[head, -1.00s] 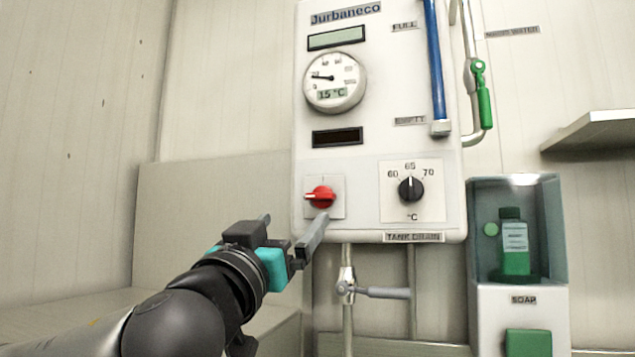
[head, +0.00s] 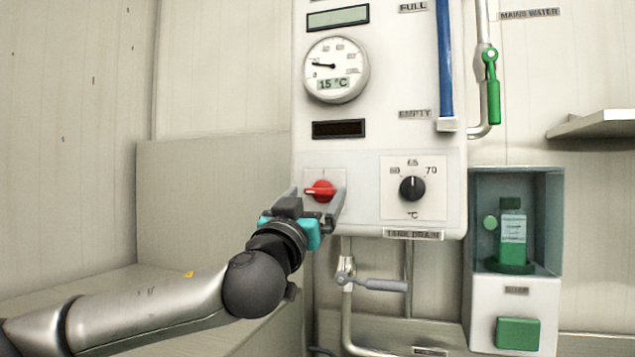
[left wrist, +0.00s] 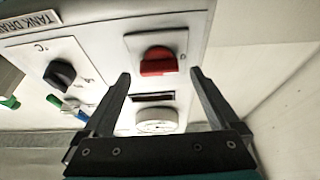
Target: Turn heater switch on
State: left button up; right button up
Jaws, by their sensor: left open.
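The red heater switch (head: 320,191) is a rotary knob on a square plate at the lower left of the white kettle panel (head: 375,215). Its handle lies about level in the head view. My left gripper (head: 317,192) is open in front of the switch, its fingers at either side of the plate in the head view. In the left wrist view the red switch (left wrist: 158,61) shows upside down beyond and between the open fingertips (left wrist: 160,78), with no visible contact. My right gripper is not in view.
A black temperature dial (head: 412,188) sits right of the switch. A dial gauge (head: 336,69) is above. A drain valve with a grey lever (head: 380,285) is below. A soap dispenser (head: 515,300) and a green-handled water valve (head: 493,90) are at right.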

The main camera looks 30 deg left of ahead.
pick_arm(q)
jog(key=shift+x, duration=1.05)
jog(key=shift+c, duration=0.2)
jog(key=c, duration=1.3)
